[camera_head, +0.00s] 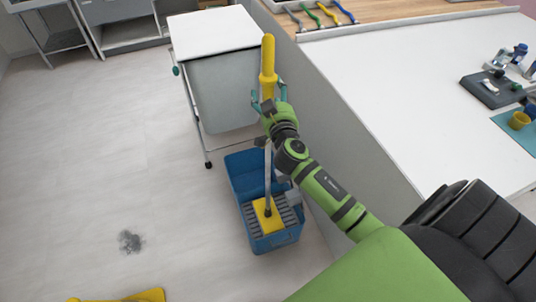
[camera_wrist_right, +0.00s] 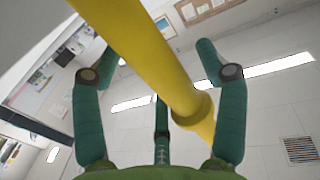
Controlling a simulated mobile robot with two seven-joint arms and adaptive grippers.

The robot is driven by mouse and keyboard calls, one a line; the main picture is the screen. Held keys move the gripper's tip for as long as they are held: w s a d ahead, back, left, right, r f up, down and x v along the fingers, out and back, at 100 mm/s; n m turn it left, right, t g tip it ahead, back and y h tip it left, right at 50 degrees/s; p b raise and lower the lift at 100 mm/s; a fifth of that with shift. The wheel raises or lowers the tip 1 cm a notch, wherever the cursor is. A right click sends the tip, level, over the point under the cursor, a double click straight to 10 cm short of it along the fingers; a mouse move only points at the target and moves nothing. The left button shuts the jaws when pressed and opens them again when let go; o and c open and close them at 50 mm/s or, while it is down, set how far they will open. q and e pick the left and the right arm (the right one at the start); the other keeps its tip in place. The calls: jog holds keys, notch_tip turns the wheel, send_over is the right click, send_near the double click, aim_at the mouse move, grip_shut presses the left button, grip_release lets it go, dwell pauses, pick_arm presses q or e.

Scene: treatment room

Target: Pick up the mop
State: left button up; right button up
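The mop has a yellow handle (camera_head: 268,62) pointing up, a grey shaft (camera_head: 267,176) and a yellow base (camera_head: 267,213) in the blue bucket (camera_head: 247,185). My right gripper (camera_head: 269,95) is at the lower part of the yellow handle. In the right wrist view, the yellow handle (camera_wrist_right: 150,55) runs between the spread green fingers of the right gripper (camera_wrist_right: 154,60). Gaps show between the handle and both side fingers, so the gripper is open around it. The gripper and arm hide part of the shaft and the bucket's right side. My left gripper is out of view.
A white wheeled cart (camera_head: 213,30) stands just behind the bucket. A long white counter (camera_head: 400,85) with a grey side is close on the right. A dark stain (camera_head: 130,241) and a yellow object (camera_head: 145,296) are on the floor. The floor at left is mostly clear.

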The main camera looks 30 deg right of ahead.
jog(key=c, duration=1.2)
jog(key=shift+r, duration=0.1)
jog(key=shift+r, duration=0.1)
